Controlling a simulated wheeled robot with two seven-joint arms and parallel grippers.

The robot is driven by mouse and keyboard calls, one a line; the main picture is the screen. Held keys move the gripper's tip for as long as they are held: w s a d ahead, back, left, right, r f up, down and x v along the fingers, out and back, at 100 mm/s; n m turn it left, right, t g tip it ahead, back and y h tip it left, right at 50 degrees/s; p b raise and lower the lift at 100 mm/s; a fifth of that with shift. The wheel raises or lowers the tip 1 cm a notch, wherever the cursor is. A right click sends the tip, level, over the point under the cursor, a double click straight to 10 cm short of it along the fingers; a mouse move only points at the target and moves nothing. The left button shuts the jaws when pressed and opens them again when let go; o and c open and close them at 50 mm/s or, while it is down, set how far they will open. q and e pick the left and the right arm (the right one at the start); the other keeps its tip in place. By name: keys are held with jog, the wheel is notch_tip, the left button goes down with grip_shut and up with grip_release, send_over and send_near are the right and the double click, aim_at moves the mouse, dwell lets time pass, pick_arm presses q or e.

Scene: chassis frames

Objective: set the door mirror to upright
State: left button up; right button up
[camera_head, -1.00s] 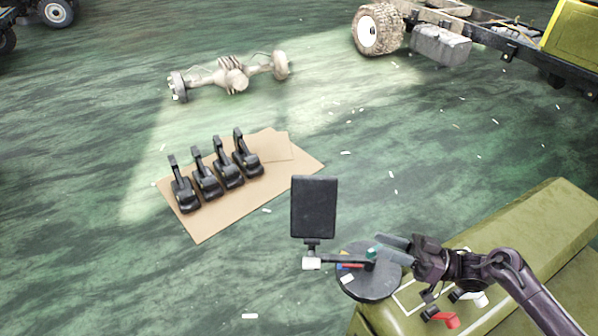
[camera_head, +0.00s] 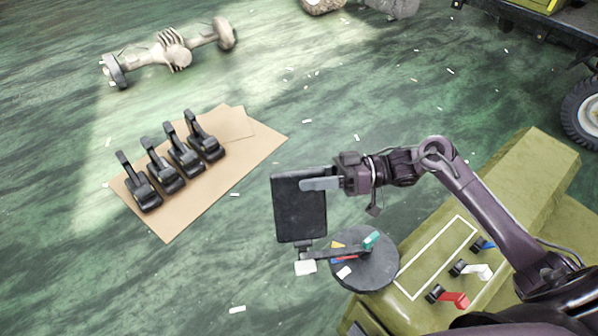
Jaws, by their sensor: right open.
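The door mirror (camera_head: 300,218) is a black rectangular plate that appears upright. It stands on a short stem above a white block (camera_head: 305,267), joined by a dark arm to a round dark disc (camera_head: 380,272). My right gripper (camera_head: 322,184) is at the mirror's upper right. One grey finger lies across the mirror's front in the picture; the other finger is hidden or hard to make out. I cannot tell whether it touches the plate. The gripper is open. My left gripper is not in view.
Coloured pieces, including a green one (camera_head: 371,240), lie on the disc. Red (camera_head: 453,299), white and blue handled parts sit on the olive bench (camera_head: 545,165). Several black pedal-like parts (camera_head: 185,158) stand on cardboard (camera_head: 240,165). An axle (camera_head: 175,55) lies on the green floor.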

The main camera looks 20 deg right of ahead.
jog(key=shift+w+a, duration=0.25)
jog(key=shift+a, duration=1)
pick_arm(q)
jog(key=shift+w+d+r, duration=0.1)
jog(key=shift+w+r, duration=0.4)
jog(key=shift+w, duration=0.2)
pick_arm(e)
grip_shut()
